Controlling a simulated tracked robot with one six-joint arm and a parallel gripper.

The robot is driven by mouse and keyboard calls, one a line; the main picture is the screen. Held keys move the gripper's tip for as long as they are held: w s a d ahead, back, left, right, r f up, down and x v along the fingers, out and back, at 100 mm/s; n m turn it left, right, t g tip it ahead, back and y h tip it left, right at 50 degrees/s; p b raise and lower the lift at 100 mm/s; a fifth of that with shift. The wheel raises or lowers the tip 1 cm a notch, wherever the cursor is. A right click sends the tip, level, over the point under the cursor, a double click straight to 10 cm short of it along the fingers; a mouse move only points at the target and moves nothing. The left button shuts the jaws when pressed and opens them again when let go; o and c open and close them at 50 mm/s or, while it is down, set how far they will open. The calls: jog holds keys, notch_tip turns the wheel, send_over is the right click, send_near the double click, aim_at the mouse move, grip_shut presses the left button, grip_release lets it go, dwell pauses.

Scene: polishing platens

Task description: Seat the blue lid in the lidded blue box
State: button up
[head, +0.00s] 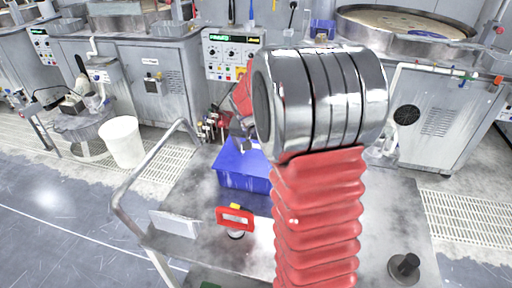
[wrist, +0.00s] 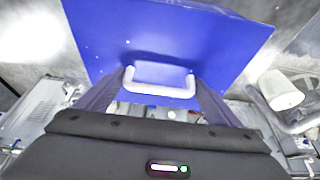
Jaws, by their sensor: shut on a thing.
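The blue lid (wrist: 165,35) fills the upper part of the wrist view, with its white loop handle (wrist: 160,82) facing me. My gripper (wrist: 160,90) has a finger at each end of this handle and is shut on it. In the head view, the lidded blue box (head: 243,182) stands on the grey cart top, partly behind my arm. My gripper (head: 246,134) is just above it there, mostly hidden by my wrist. A blue top surface shows under the gripper; I cannot tell whether lid and box touch or whether the lid is level.
The cart top (head: 195,190) holds a red-framed item (head: 235,218), a white block (head: 174,223) and a dark knob (head: 404,267). A metal rail (head: 140,175) edges its left side. A white bucket (head: 122,141) stands on the floor at left. Grey polishing machines (head: 150,75) line the back.

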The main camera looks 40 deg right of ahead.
jog(key=shift+f, duration=0.35)
jog(key=o, duration=1)
jog(key=v, duration=1.3)
jog(key=shift+a+r, duration=0.1)
jog(key=shift+r, duration=0.25)
jog(key=shift+s, duration=0.1)
